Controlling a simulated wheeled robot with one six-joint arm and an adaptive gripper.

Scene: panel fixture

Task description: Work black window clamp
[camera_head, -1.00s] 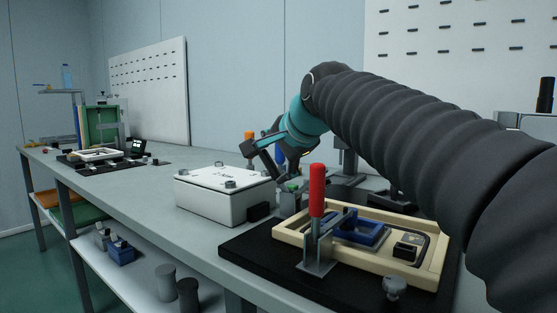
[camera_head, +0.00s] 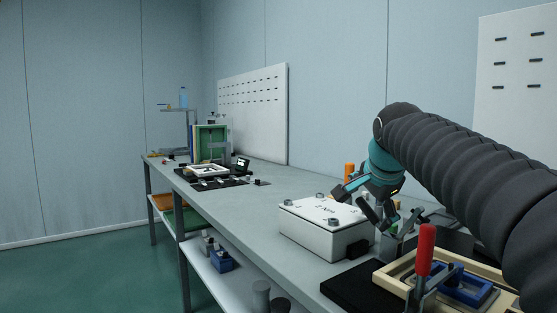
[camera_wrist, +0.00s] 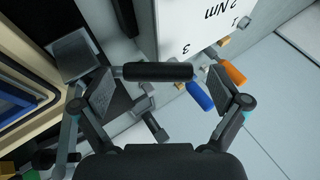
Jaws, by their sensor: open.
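In the wrist view a black cylindrical handle (camera_wrist: 158,72) lies crosswise between my gripper's (camera_wrist: 160,90) two open fingers, close to the pads. I cannot tell whether it touches them. Grey metal bracket parts show below it, so it may be the black clamp's handle. In the head view my gripper (camera_head: 360,203) hangs low beside the right rear corner of the white box; the handle is not clearly seen there. The near wooden-coloured window frame (camera_head: 396,283) sits on a black mat (camera_head: 352,290) with a red-handled clamp (camera_head: 425,252) upright at its edge.
The white box (camera_head: 322,232) stands just left of my gripper; its lid shows "2 Nm" in the wrist view (camera_wrist: 190,28). An orange handle (camera_wrist: 232,72) and a blue handle (camera_wrist: 200,96) are close by. Another fixture (camera_head: 208,170) is at the bench's far end. The middle bench is clear.

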